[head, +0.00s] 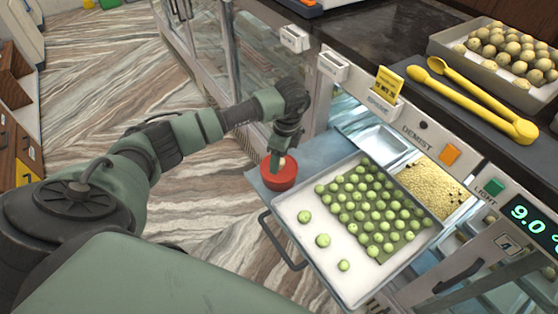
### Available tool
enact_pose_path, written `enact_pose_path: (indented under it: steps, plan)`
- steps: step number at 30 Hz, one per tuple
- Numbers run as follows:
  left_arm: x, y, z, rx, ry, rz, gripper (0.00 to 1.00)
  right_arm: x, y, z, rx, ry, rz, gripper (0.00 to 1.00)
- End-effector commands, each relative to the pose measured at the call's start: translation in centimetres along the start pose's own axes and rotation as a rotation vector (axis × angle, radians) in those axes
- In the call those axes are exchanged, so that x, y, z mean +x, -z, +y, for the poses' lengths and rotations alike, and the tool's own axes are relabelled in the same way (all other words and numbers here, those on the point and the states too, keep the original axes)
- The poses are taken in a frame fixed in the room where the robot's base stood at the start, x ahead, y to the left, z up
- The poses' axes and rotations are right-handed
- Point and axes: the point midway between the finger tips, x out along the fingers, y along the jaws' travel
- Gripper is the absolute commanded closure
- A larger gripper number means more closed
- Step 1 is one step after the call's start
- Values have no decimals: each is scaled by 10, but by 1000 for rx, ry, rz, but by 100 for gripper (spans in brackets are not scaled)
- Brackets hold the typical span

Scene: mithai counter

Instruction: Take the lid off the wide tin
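A round red tin (278,181) sits at the left corner of a pulled-out grey-blue shelf, beside a tray of green sweets. It looks like the wide tin. My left gripper (279,163) points down right at the top of the tin, with a small pale spot, possibly a knob, between or beside its fingers. The fingers are small and partly hidden, so I cannot tell whether they are closed on anything. Where lid and tin meet cannot be made out. My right gripper is not in view.
A white tray (303,253) of green balls fills most of the shelf right of the tin. A dark handle (272,240) juts out in front. Yellow tongs (476,97) and a tray of tan balls (469,58) lie on the dark counter. Open floor (90,90) lies left.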

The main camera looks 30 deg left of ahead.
Motion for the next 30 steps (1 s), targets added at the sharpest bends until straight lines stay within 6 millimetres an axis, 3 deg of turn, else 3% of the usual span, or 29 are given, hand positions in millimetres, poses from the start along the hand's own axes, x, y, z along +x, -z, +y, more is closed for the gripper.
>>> enact_pose_path:
  steps: [3,9,23,30]
  plan:
    - [0,0,0,1,0,0,45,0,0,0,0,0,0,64]
    - [0,0,0,1,0,1,100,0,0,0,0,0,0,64]
    - [-6,0,-1,0,1,1,100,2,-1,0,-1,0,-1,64]
    - [-39,-4,-2,1,6,3,100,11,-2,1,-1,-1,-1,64]
